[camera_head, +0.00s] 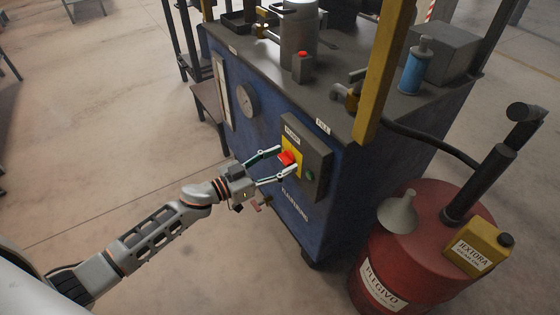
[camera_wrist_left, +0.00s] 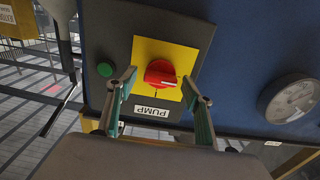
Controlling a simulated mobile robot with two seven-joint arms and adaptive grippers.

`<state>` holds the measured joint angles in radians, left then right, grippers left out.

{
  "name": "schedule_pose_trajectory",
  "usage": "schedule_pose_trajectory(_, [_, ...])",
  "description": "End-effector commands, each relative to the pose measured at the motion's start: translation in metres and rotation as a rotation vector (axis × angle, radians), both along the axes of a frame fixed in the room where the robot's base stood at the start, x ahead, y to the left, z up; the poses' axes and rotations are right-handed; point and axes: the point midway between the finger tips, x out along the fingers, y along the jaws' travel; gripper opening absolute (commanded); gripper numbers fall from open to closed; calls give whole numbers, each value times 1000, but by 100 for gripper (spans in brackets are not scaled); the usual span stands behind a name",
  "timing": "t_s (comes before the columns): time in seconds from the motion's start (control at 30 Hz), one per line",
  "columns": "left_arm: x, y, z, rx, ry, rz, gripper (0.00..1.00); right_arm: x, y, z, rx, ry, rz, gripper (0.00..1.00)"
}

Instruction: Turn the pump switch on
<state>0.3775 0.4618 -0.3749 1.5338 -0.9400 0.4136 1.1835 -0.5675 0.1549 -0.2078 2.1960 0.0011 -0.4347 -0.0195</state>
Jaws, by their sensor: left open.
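The pump switch (camera_head: 287,158) is a red rotary knob on a yellow plate, set in a grey box (camera_head: 318,150) on the side of the blue machine. In the left wrist view the red knob (camera_wrist_left: 160,74) shows a white mark and sits above the PUMP label (camera_wrist_left: 151,111), with a green button (camera_wrist_left: 105,69) to its left. My left gripper (camera_head: 280,164) is open in front of the switch, its fingers on either side of the knob. In the left wrist view the fingertips (camera_wrist_left: 160,86) flank the knob; I cannot tell whether they touch it. My right gripper is not in view.
A round gauge (camera_head: 247,101) is left of the switch box on the blue machine (camera_head: 310,212). A red drum (camera_head: 425,245) with a funnel (camera_head: 398,212) and a yellow can (camera_head: 478,250) stands at the right.

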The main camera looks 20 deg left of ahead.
Motion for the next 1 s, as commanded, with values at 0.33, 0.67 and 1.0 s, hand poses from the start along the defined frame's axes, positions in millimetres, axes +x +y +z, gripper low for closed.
schedule_pose_trajectory(0.33, [0, 0, 0, 0, 0, 0, 13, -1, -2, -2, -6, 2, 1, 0])
schedule_pose_trajectory(0.67, [0, 0, 1, 52, -41, 0, 13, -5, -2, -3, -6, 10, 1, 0])
schedule_pose_trajectory(1.0, [-1, -1, 0, 258, -201, 0, 13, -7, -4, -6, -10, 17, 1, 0])
